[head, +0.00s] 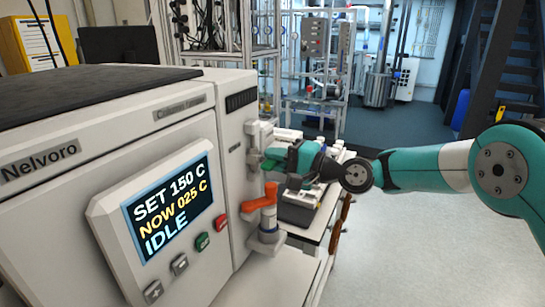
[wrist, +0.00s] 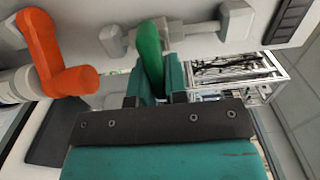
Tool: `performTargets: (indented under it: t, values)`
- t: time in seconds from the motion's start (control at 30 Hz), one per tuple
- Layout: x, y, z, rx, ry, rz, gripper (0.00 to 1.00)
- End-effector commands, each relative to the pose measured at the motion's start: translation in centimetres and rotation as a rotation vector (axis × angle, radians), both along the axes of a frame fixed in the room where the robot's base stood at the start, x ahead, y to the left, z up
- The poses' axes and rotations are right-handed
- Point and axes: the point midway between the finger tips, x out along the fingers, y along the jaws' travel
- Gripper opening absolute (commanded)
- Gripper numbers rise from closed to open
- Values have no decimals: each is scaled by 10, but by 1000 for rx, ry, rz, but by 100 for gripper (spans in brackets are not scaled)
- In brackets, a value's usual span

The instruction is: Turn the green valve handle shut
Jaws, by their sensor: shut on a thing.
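The green valve handle (wrist: 149,55) sits on a grey horizontal pipe fitting (wrist: 190,32) on the white machine's side. In the head view a bit of the green handle (head: 270,163) shows at the tip of my gripper (head: 277,157). The fingers hide much of the handle there. The handle stands across the pipe in the wrist view; its exact angle to the pipe is hard to tell.
An orange valve handle (head: 261,201) on a grey pipe stands just below and in front; it also shows left in the wrist view (wrist: 55,60). The white Nelvoro machine (head: 60,200) has a screen reading IDLE (head: 168,205).

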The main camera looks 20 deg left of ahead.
Motion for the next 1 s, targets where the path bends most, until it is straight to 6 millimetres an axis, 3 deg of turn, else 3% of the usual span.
performTargets:
  t: [0.4, 0.43, 0.5, 0.53, 1.0]
  values:
    - [3, -3, -2, -1, 9, -9, 0]
    - [3, -3, -2, -1, 9, -9, 21]
    - [3, -2, -2, -1, 9, -7, 37]
    - [2, -2, -2, -1, 9, -6, 39]
    - [0, -5, -1, -1, 6, -2, 39]
